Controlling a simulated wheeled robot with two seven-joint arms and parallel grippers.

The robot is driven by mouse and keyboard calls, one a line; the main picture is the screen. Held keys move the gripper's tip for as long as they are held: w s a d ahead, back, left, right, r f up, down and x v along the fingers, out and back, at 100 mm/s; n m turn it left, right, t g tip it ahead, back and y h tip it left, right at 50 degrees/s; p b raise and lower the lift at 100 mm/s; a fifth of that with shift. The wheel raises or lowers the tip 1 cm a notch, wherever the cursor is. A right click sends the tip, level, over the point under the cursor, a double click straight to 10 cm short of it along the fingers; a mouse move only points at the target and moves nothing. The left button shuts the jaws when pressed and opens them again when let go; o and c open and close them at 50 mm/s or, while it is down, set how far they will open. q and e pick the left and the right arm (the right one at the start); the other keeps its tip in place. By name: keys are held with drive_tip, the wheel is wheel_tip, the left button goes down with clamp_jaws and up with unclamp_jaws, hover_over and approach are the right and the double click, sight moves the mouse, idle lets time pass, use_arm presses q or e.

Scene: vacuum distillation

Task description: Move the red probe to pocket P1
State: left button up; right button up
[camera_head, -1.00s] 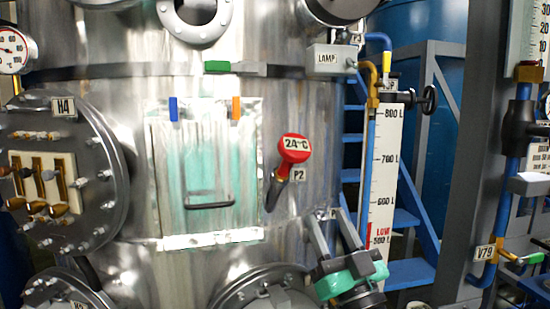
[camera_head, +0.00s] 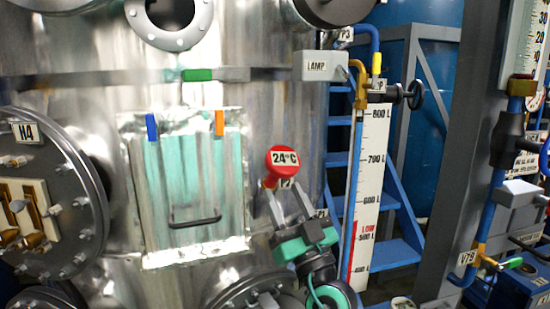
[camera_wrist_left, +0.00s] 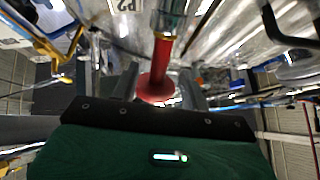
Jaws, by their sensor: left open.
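The red probe (camera_head: 282,156) has a round red head with a "24°C" label. In the left wrist view the red probe (camera_wrist_left: 160,62) lies between the open fingers of my left gripper (camera_wrist_left: 150,85). I cannot tell whether either finger touches it. The P2 label (camera_wrist_left: 125,5) shows at the top of that view. My right gripper is not in view.
A steel panel (camera_head: 190,235) with a dark handle is left of the probe. A LAMP box (camera_head: 318,66), a level scale (camera_head: 371,170) and blue stairs (camera_head: 400,225) are to the right. A bolted flange (camera_head: 50,190) is at the far left.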

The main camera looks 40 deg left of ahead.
sight(277, 180)
use_arm(q)
drive_tip(key=x, duration=0.2)
drive_tip(key=shift+a+r+b, duration=0.15)
drive_tip(key=shift+a+b, duration=0.2)
drive_tip(key=shift+w+a+r, duration=0.25)
drive_tip(key=shift+w+r, duration=0.05)
drive_tip(key=shift+w, duration=0.1)
drive_tip(key=shift+s+a+r, duration=0.1)
drive_tip(key=shift+r, duration=0.05)
drive_tip(key=c, duration=0.7)
clamp_jaws()
drive_tip(key=shift+r, duration=0.15)
drive_tip(key=shift+s+d+r, duration=0.2)
drive_tip(key=shift+d+r, duration=0.25)
drive_tip(key=shift+r, duration=0.1)
drive_tip(key=shift+s+d+r, duration=0.15)
drive_tip(key=shift+d+r, duration=0.3)
drive_tip(key=shift+r, duration=0.05)
drive_tip(key=shift+s+d+r, duration=0.3)
drive_tip(key=shift+d+r, duration=0.25)
drive_tip(key=shift+r, duration=0.15)
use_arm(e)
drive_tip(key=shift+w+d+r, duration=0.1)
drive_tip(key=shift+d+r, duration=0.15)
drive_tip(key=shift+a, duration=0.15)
use_arm(q)
drive_tip(key=shift+d+r, duration=0.1)
drive_tip(key=shift+r, duration=0.05)
